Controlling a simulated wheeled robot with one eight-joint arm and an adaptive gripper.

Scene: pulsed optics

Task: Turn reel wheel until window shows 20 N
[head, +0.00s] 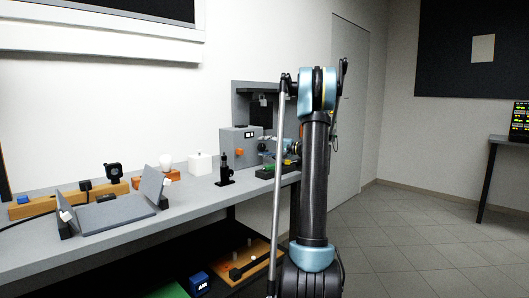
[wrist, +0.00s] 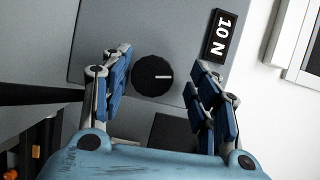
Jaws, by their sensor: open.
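The reel wheel, a round black knob (wrist: 153,76) with a white pointer line, sits on a grey panel in the wrist view. Its pointer lies about level, towards the right. The black window (wrist: 220,36) at the upper right reads "10 N", tilted in the picture. My gripper (wrist: 159,68) is open, with one blue-padded finger on the left of the knob and one on the right. Gaps show between the knob and both fingers. In the head view my arm hides much of this area.
In the head view a long grey bench (head: 120,232) runs along the wall. It carries a grey box (head: 232,141) with an orange knob, a white block (head: 200,163), a black stand (head: 225,172) and an angled grey holder (head: 105,216).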

